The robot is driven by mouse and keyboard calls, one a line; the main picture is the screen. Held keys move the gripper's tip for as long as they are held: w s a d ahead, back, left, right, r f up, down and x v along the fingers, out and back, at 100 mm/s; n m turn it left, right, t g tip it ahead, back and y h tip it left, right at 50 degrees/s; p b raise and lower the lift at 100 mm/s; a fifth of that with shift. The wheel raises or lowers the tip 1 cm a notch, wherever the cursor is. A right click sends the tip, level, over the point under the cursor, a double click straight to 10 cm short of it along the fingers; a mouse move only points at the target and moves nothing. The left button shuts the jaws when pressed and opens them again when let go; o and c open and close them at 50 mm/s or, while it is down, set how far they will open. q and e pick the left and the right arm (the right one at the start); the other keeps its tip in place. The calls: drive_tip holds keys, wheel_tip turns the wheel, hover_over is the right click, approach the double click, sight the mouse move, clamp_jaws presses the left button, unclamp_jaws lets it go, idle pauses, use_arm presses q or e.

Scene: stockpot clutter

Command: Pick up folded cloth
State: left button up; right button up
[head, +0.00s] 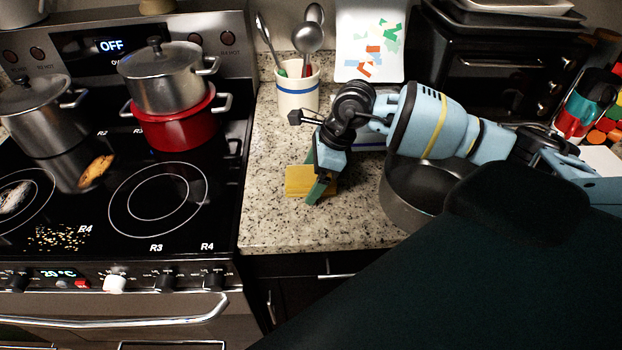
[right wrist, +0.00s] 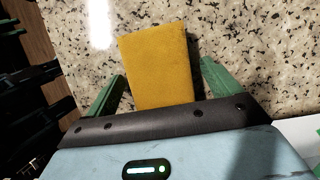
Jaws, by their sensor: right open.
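The folded cloth (head: 299,181) is a flat yellow rectangle on the speckled granite counter, right of the stove. It also shows in the right wrist view (right wrist: 160,65), lying between the two green fingers. My right gripper (head: 315,180) is over the cloth in the head view and hides part of it. In the right wrist view my right gripper (right wrist: 163,85) is open, with a finger on each side of the cloth and a gap on both sides. My left gripper is not in view.
A utensil crock (head: 297,94) stands behind the cloth. A dark pot (head: 405,190) sits to its right, below my arm. The stove (head: 120,215) holds a red pot (head: 175,130) with a steel pot (head: 163,84) on top. The counter's front strip (head: 310,232) is clear.

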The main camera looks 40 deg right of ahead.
sight(306, 174)
drive_tip(key=c, duration=1.1)
drive_tip(key=shift+o, duration=0.2)
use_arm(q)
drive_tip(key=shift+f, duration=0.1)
use_arm(e)
drive_tip(key=shift+r, duration=0.15)
drive_tip(key=shift+r, duration=0.5)
wheel_tip(306, 174, up, 2)
drive_tip(key=shift+r+b, duration=0.2)
drive_tip(key=shift+b, duration=0.1)
drive_tip(key=s+a, duration=0.6)
drive_tip(key=s, duration=0.1)
drive_tip(key=s+a+r+b, duration=0.1)
drive_tip(key=s+a, duration=0.2)
drive_tip(key=shift+s+a, duration=0.25)
drive_tip(key=shift+s, duration=0.1)
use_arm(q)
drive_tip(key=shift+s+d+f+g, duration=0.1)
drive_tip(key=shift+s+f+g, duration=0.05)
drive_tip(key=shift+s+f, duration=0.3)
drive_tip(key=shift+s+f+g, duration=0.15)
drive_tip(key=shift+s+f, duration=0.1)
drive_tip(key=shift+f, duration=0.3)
use_arm(e)
drive_tip(key=shift+s+a+r, duration=0.2)
drive_tip(key=shift+s+a, duration=0.35)
drive_tip(key=shift+s, duration=0.1)
